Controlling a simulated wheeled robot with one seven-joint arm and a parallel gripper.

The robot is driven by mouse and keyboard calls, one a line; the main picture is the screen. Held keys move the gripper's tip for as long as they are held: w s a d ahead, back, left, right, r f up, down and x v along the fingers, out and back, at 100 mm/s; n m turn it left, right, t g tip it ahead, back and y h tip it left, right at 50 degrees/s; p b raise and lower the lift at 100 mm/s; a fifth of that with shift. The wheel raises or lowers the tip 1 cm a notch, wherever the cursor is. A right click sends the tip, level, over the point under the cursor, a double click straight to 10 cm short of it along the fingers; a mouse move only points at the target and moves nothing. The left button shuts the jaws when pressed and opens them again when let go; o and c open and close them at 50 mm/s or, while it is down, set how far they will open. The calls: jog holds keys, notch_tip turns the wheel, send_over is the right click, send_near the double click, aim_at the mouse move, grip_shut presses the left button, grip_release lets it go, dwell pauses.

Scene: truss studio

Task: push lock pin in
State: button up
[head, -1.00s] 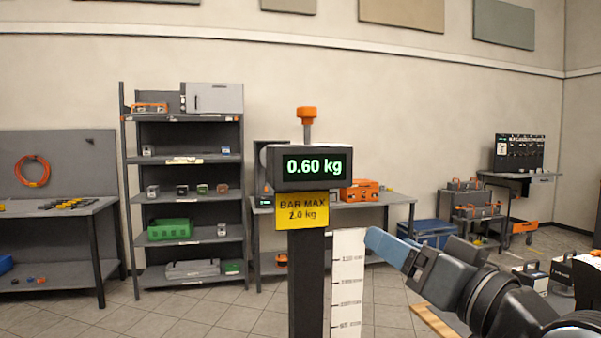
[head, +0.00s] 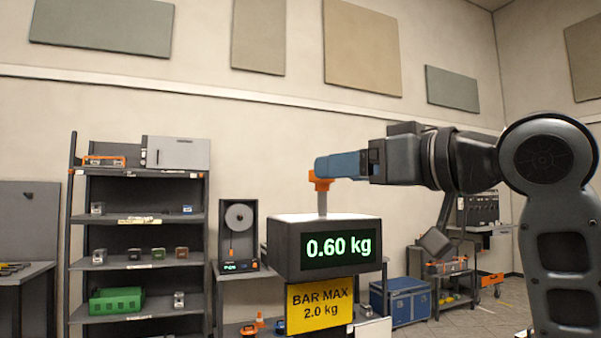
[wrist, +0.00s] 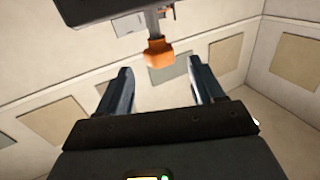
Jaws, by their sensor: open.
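The lock pin has an orange T-shaped knob (head: 320,182) on a grey shaft (head: 322,204). It stands upright out of the top of a dark display box (head: 290,240) reading 0.60 kg. My gripper (head: 322,166) comes from the right with blue fingers, level with the knob's top and overlapping it in the head view. In the wrist view the orange knob (wrist: 158,54) sits centred just ahead of the gap between the two spread fingertips of my gripper (wrist: 159,76). The fingers are apart and hold nothing. How deep the shaft sits is hidden by the box.
A yellow sign (head: 320,305) reading BAR MAX 2.0 kg hangs below the box. A shelf rack (head: 140,262) stands at the left, and a blue case (head: 400,300) sits behind at the right. The air above the knob is free.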

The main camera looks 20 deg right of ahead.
jog(key=p+x, duration=0.1)
jog(key=x, duration=0.6)
jog(key=shift+s, duration=0.1)
grip_shut()
dwell(0.5)
